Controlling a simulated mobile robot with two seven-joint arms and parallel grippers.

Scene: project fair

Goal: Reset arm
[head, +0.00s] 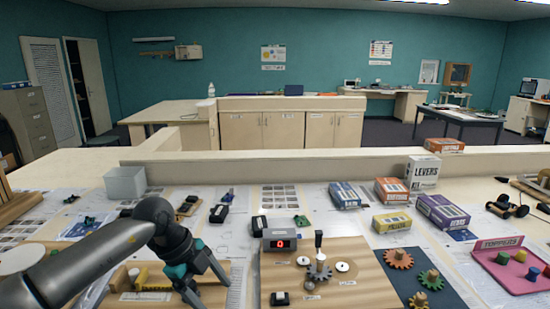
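My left arm reaches in from the lower left in the head view. My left gripper (212,288) points down and forward over the table, left of the wooden gear board (360,292). Its two dark fingers are spread apart, and I see nothing between them. My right arm and gripper are not in view.
A counter display (280,240) reading 0 stands on the gear board. Boxes labelled LEVERS (422,173) and others stand behind it at right. A pink tray (515,275) with pegs is far right. A grey bin (125,183) stands at back left. A low ledge (330,168) runs behind.

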